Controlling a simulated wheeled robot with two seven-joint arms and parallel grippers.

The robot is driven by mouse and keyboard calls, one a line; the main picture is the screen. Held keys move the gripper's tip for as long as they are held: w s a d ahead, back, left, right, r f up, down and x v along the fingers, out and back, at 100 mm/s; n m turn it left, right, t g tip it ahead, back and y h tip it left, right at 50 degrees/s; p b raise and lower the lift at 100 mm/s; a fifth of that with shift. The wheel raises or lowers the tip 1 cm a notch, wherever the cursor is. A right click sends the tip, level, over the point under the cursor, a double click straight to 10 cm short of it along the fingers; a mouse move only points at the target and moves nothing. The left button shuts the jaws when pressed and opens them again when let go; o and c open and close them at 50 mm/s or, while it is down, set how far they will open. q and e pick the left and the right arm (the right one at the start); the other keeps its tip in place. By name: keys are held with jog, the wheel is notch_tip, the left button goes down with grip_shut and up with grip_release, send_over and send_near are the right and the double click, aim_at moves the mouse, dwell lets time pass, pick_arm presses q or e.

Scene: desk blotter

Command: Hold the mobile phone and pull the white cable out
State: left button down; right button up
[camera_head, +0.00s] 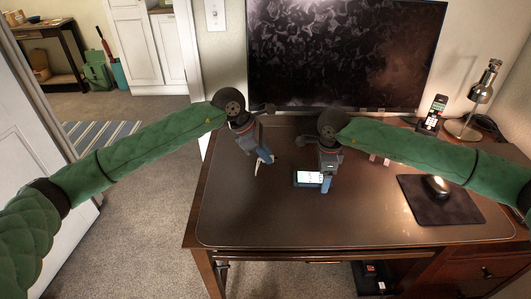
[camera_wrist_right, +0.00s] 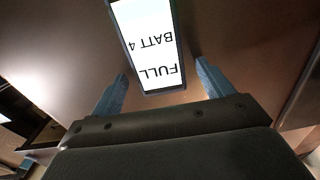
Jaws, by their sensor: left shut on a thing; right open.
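The mobile phone (camera_head: 307,178) lies on the desk blotter with its lit screen up. My left gripper (camera_head: 265,159) is to the left of the phone, above the blotter, shut on a small white piece of what looks like the white cable (camera_head: 257,168). I cannot make out any cable between it and the phone.
A large monitor (camera_head: 345,50) stands at the back of the desk. A mouse (camera_head: 436,186) on a dark mat (camera_head: 470,207), a cordless handset (camera_head: 433,113) and a metal lamp (camera_head: 484,85) are at the right. The blotter's front left (camera_head: 250,215) is clear.

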jog(key=shift+r, duration=0.1)
notch_tip(320, 180, up, 12)
dwell(0.5)
